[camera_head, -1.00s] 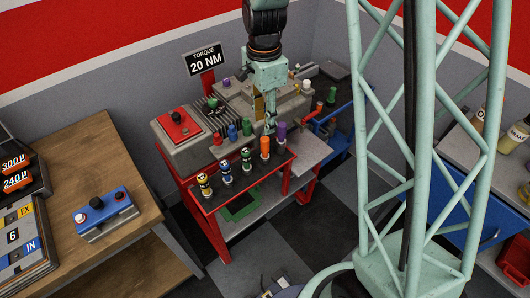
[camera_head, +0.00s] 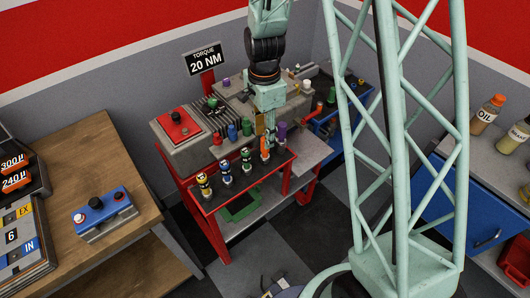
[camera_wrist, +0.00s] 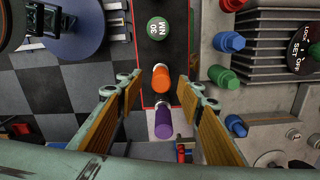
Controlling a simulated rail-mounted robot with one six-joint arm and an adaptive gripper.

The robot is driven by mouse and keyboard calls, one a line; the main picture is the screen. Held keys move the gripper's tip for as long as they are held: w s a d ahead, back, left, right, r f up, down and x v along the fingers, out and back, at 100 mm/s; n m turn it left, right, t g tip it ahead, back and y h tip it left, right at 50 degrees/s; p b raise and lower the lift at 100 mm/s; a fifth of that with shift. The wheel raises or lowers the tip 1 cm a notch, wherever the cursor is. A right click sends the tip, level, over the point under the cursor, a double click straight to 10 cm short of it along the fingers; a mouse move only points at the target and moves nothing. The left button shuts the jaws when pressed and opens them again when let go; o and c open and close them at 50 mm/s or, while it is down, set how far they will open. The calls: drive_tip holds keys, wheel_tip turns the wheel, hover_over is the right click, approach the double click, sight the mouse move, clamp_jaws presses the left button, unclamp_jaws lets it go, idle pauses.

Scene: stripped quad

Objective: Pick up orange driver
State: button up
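The orange driver (camera_wrist: 161,78) shows from above in the wrist view, between the two fingertips and apart from both. In the head view the orange driver (camera_head: 265,155) stands in the row on the red-edged rack, partly hidden by my gripper (camera_head: 266,134). My gripper (camera_wrist: 158,90) is open and empty, with one wooden-padded finger on each side. It is over or around the top of the orange driver; the exact height is hard to tell. A purple driver (camera_wrist: 163,122) appears just below the orange one in the wrist view, also between the fingers in the picture.
A grey machine with blue and green knobs (camera_wrist: 229,42) lies close on the right in the wrist view. A wooden bench (camera_head: 100,160) is at left.

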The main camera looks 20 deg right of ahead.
drive_tip(key=shift+f, duration=0.15)
drive_tip(key=shift+w+d+f, duration=0.1)
drive_tip(key=shift+f, duration=1.1)
drive_tip(key=shift+w+d+f, duration=0.1)
drive_tip(key=shift+f, duration=1.1)
drive_tip(key=shift+c, duration=0.2)
drive_tip(key=c, duration=1)
drive_tip(key=shift+r, duration=0.15)
drive_tip(key=shift+r, duration=1.6)
drive_tip(key=s, duration=0.5)
drive_tip(key=s+r+b, duration=0.1)
drive_tip(key=s, duration=1)
drive_tip(key=shift+d+r+b, duration=0.25)
drive_tip(key=shift+b, duration=0.1)
